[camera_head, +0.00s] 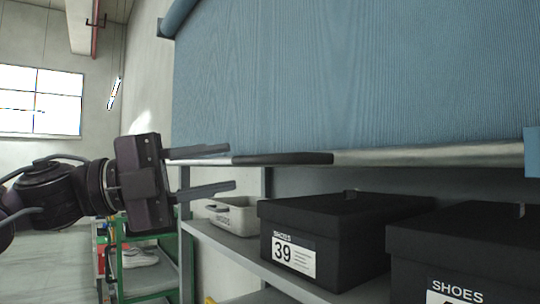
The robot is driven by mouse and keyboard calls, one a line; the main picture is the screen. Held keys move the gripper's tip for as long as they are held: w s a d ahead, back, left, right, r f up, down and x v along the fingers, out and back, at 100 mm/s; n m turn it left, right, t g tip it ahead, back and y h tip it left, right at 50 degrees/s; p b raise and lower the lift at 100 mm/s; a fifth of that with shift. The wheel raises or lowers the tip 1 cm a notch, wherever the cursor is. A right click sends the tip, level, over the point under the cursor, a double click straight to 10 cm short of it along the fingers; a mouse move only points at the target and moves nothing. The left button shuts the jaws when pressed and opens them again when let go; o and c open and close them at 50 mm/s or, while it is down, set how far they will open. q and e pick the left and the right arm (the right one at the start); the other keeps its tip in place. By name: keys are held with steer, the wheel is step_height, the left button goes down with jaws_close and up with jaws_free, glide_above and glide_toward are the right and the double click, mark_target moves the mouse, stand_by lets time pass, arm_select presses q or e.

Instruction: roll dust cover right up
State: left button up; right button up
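The dust cover (350,75) is a blue ribbed sheet that fills the upper right of the head view, hanging down over the rack. Its bottom edge carries a pale metal bar (430,155) with a black grip section (285,159). My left gripper (232,168) comes in from the left with its two fingers spread apart and nothing held between them. Its upper fingertip overlaps the bar in the picture by the left end of the black grip; I cannot tell whether they touch. My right gripper is not in view.
Below the cover, a grey shelf (237,244) holds a black shoe box (345,230) marked 39, another black shoe box (470,245) and a light grey bin (235,215). A green rack (150,285) with a shoe (138,257) stands behind my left arm. Open floor lies at left.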

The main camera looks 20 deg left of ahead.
mark_target(256, 160)
arm_select(q)
steer(key=p+x, duration=0.1)
steer(key=x, duration=0.2)
steer(key=p+x, duration=0.2)
steer(key=x, duration=0.1)
steer(key=shift+d+r, duration=0.15)
steer(key=shift+r, duration=0.1)
steer(key=shift+w+d, duration=0.15)
steer(key=shift+d, duration=0.05)
steer(key=shift+a+f, duration=0.1)
jaws_close()
